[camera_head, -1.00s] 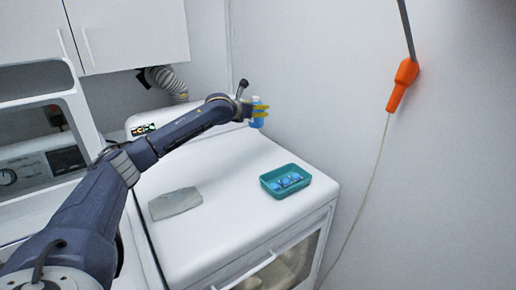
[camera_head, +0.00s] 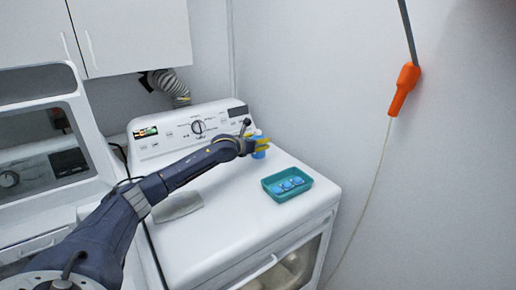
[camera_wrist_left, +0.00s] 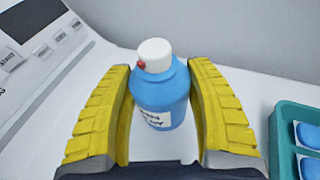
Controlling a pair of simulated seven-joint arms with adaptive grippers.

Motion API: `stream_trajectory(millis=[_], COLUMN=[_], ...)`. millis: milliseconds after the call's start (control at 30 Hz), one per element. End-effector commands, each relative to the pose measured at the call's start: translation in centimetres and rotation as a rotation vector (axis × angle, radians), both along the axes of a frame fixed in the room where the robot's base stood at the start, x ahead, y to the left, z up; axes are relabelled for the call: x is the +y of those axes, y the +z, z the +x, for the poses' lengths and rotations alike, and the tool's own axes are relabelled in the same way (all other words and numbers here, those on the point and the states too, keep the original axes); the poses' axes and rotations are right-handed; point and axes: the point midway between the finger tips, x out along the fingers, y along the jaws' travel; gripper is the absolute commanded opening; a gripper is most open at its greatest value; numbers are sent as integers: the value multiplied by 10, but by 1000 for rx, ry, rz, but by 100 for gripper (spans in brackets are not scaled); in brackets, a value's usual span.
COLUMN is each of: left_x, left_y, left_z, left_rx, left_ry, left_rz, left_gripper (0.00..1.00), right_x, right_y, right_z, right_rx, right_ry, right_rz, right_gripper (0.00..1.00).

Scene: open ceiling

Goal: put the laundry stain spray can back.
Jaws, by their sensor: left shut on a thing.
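The laundry stain spray can (camera_head: 259,153) is blue with a white cap. In the left wrist view the can (camera_wrist_left: 160,92) stands upright between the yellow fingers, with a red nozzle spot on its cap and a white label. My left gripper (camera_head: 262,145) is shut on it. It is at the back right of the white dryer top (camera_head: 235,205), close to the surface. I cannot tell whether its base touches. My right gripper is in no view.
A teal tray (camera_head: 307,194) with several blue pods sits at the front right of the dryer top. A grey folded cloth (camera_head: 180,206) lies at the left, partly behind my arm. The control panel (camera_head: 190,127) rises at the back. An orange plug (camera_head: 403,89) hangs at right.

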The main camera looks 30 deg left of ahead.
Motion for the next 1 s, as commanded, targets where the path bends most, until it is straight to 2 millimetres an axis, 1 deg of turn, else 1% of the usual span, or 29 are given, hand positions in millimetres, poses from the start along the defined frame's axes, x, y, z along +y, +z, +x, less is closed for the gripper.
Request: stream_trajectory(millis=[100,233,667,700,800,867,1000], left_x=[0,0,0,0,0,0,0], left_y=[-14,-27,-31,-32,-32,-32,-32], left_z=[0,0,0,0,0,0,0], left_rx=[0,-1,-1,1,1,1,1], left_ry=[0,0,0,0,0,0,0], left_rz=[-4,-3,-1,-1,-1,-1,-1], left_gripper=[8,8,8,61,73,78,78], right_x=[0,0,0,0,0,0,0], right_y=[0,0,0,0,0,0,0], right_z=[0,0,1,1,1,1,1], right_rx=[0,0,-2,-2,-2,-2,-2], right_ry=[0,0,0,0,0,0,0], right_rz=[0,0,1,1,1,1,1], right_gripper=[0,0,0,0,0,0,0])
